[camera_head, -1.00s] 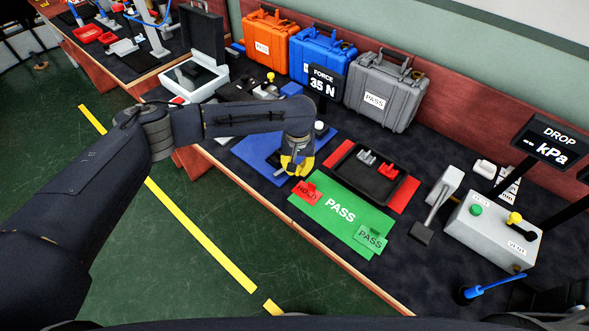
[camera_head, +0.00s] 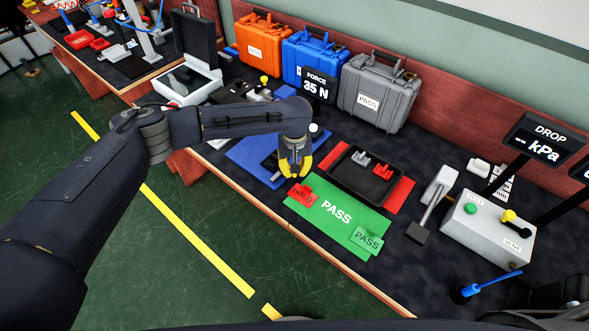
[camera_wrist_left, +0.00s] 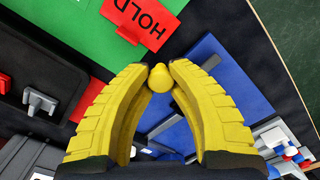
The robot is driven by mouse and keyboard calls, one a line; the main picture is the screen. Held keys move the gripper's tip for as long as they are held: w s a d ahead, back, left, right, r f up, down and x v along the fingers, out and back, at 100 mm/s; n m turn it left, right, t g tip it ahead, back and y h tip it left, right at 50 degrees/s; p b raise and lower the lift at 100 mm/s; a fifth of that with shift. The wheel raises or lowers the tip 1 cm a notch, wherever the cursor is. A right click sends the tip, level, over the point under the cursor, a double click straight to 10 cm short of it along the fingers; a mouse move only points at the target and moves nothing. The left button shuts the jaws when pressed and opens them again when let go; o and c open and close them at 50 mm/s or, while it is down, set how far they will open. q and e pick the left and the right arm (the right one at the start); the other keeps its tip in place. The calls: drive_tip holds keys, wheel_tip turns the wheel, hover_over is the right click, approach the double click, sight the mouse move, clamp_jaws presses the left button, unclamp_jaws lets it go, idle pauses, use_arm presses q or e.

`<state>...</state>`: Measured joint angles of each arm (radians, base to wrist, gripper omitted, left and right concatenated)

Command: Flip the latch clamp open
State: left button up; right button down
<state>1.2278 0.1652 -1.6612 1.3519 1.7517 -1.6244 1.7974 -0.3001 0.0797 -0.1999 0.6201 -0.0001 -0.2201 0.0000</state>
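My left gripper (camera_head: 296,172) is over the front edge of the blue plate (camera_head: 252,155), beside the green PASS mat. In the left wrist view, its two yellow fingers (camera_wrist_left: 160,68) curve in toward each other. A round yellow knob (camera_wrist_left: 161,80), seemingly the latch clamp's handle end, sits between the fingertips, and they appear to close on it. The blue plate also shows below it in the left wrist view (camera_wrist_left: 215,75). The rest of the clamp is mostly hidden behind the fingers, so its position is unclear.
A green PASS mat (camera_head: 330,232) with a red HOLD tag (camera_head: 302,197) lies close beside the left gripper. A black tray (camera_head: 345,176) with grey and red parts is to its right. A FORCE display (camera_head: 318,84) and several cases stand behind.

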use_arm(q)
drive_tip(key=o, duration=0.7)
drive_tip(key=shift+c, duration=0.2)
wheel_tip(320, 180, up, 12)
idle(0.6)
